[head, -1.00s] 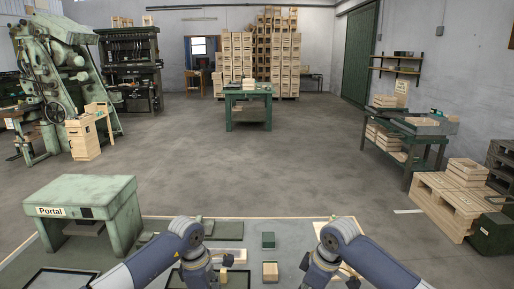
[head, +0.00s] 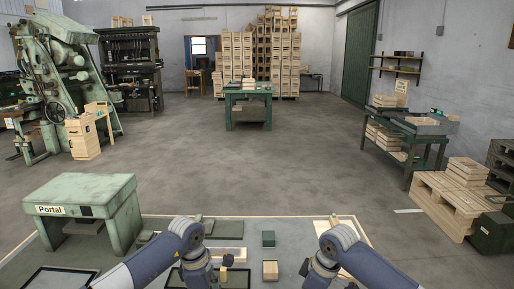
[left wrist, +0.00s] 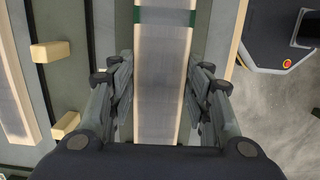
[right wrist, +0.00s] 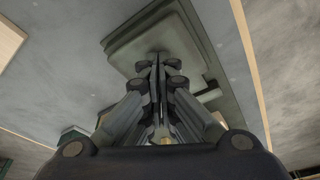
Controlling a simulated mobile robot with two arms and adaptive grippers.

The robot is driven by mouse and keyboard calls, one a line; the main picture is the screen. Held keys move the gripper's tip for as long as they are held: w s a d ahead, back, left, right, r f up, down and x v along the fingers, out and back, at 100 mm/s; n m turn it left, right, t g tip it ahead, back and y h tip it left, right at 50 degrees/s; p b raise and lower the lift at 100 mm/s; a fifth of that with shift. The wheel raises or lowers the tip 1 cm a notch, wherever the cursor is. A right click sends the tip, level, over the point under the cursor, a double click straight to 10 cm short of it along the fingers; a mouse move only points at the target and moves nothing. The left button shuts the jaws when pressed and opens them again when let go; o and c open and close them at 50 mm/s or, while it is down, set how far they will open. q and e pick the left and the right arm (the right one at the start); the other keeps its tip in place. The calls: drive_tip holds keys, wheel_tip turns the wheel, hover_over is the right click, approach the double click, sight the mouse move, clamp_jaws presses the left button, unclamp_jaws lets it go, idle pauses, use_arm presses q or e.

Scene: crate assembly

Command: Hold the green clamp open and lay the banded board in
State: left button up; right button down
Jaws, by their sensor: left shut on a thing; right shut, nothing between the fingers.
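The banded board (left wrist: 162,85) is a pale plank with a green band near its far end in the left wrist view. My left gripper (left wrist: 160,90) is shut on it, with a finger along each long side. In the head view my left gripper (head: 222,274) is low over the front table, partly behind its own arm. My right gripper (right wrist: 158,60) is shut and empty, its fingertips pointing at a grey-green stepped plate (right wrist: 125,45) with a small bracket beside it. I cannot tell if this is the green clamp, or whether the fingers touch it.
On the table a green block (head: 268,239) and a wooden block (head: 270,270) stand between the arms. The green Portal machine (head: 80,205) is at the left. Wooden pieces (left wrist: 50,52) lie left of the board in the left wrist view.

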use_arm(q)
drive_tip(key=shift+f, duration=1.55)
use_arm(e)
drive_tip(key=shift+s+f, duration=0.15)
drive_tip(key=shift+f, duration=0.05)
idle(1.6)
use_arm(q)
drive_tip(key=o, duration=1.2)
drive_tip(key=shift+r, duration=4)
drive_tip(key=shift+r, duration=0.15)
use_arm(e)
drive_tip(key=shift+r, duration=0.15)
use_arm(q)
drive_tip(key=shift+r+p, duration=2.65)
drive_tip(key=shift+p, duration=0.15)
use_arm(e)
drive_tip(key=shift+w+a+v, duration=0.1)
drive_tip(key=shift+a+v, duration=0.05)
drive_tip(key=shift+v, duration=0.7)
drive_tip(key=shift+w+a+v, duration=0.1)
drive_tip(key=shift+a+v, duration=0.1)
drive_tip(key=shift+v, duration=0.65)
drive_tip(key=shift+w+a+v, duration=0.1)
drive_tip(key=shift+a+v, duration=0.05)
drive_tip(key=shift+v, duration=0.65)
